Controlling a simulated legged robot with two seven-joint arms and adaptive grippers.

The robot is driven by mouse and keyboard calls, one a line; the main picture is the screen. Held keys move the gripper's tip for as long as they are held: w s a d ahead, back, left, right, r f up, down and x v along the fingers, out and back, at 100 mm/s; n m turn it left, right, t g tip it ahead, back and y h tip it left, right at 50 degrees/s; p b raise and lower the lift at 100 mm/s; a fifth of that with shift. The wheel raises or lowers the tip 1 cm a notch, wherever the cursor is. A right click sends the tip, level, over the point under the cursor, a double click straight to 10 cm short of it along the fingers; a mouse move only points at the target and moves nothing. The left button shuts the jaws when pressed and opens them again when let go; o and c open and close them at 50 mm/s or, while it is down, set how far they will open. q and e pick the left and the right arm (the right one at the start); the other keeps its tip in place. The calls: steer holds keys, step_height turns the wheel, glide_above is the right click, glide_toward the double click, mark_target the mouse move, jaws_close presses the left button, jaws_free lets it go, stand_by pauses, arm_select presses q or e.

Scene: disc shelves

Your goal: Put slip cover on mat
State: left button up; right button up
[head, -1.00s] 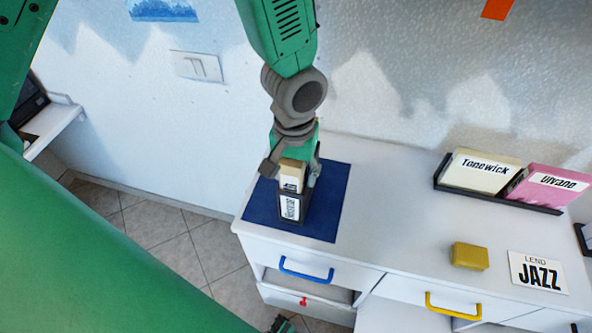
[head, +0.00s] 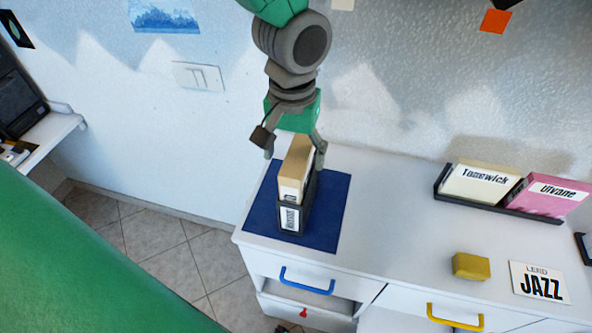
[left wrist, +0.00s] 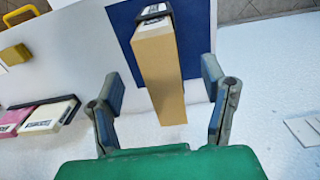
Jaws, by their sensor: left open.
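The dark slip cover (head: 289,233) stands on the blue mat (head: 330,205), with a white label on its near face. A tan case (head: 293,175) stands upright in it and sticks out of the top. In the left wrist view the cover (left wrist: 154,12) shows at the far end of the tan case (left wrist: 160,75), over the mat (left wrist: 125,40). My left gripper (head: 295,153) is open above the cover. Its fingers are apart, one on each side of the tan case's upper end, with gaps visible in the wrist view. My right gripper is not in view.
The mat lies on the left end of a white counter (head: 390,215). To the right are a dark rack (head: 528,213) with cream and pink cases, a yellow block (head: 470,266) and a JAZZ sign (head: 540,283). The counter between mat and rack is clear.

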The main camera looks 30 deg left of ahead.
arm_select(q)
step_height(320, 180, up, 3)
steer(key=shift+a+r, duration=0.15)
stand_by(0.6)
